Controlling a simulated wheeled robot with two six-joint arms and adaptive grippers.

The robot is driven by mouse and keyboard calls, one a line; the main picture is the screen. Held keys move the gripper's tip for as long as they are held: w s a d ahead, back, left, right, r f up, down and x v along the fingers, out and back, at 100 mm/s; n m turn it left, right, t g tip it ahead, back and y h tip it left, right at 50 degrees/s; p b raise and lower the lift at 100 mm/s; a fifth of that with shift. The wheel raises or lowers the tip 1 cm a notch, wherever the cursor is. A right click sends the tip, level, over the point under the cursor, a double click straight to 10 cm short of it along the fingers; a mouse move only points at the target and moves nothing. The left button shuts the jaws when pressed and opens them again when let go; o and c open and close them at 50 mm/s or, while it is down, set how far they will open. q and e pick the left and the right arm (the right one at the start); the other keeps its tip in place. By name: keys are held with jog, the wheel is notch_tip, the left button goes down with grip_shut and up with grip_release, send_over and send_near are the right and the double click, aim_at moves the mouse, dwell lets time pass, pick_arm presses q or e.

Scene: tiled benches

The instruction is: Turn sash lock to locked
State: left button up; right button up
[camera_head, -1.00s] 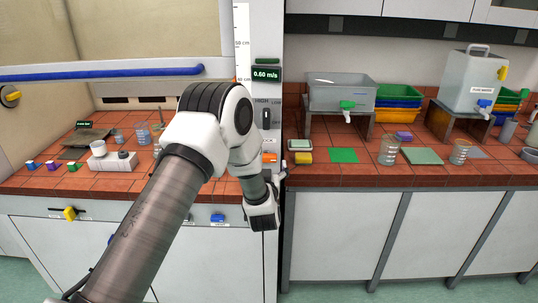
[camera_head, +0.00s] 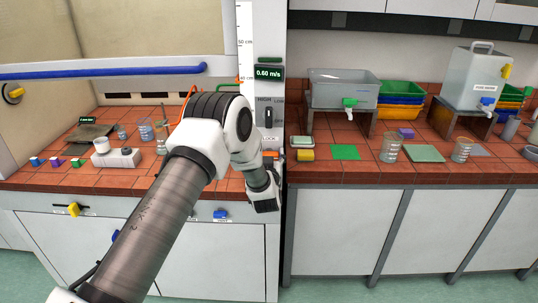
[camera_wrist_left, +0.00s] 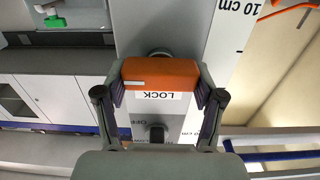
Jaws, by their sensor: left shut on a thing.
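The sash lock has an orange handle (camera_wrist_left: 160,72) under a LOCK label on the grey post. In the left wrist view the handle lies crosswise, with one finger pressed on each of its ends. My left gripper (camera_wrist_left: 158,98) is shut on it. In the head view my left gripper (camera_head: 270,160) is at the post front, below the LOCK label, and its fingers hide most of the handle. My right gripper is out of view.
Above the lock are a HIGH/LOW switch (camera_head: 268,117) and a display (camera_head: 269,73) reading 0.60 m/s. The blue sash bar (camera_head: 110,70) crosses at the left. Small items stand on the tiled bench (camera_head: 320,172) on both sides of the post.

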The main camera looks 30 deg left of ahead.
pick_arm(q)
jog(key=shift+f+n+b, duration=0.2)
jog(key=shift+n+b, duration=0.3)
jog(key=shift+b, duration=0.45)
jog(key=n+b, duration=0.5)
jog(key=b, duration=0.2)
jog(key=n+b, duration=0.5)
jog(key=b, duration=0.2)
jog(key=f+n+b, duration=0.1)
jog(key=n+b, duration=0.4)
jog(key=b, duration=0.2)
jog(key=shift+s+a, duration=0.25)
jog(key=shift+a, duration=0.1)
jog(key=shift+r+n+b, duration=0.15)
jog(key=shift+n+b, duration=0.85)
jog(key=o, duration=1.1)
jog(key=shift+o, duration=0.2)
jog(key=shift+r, duration=0.1)
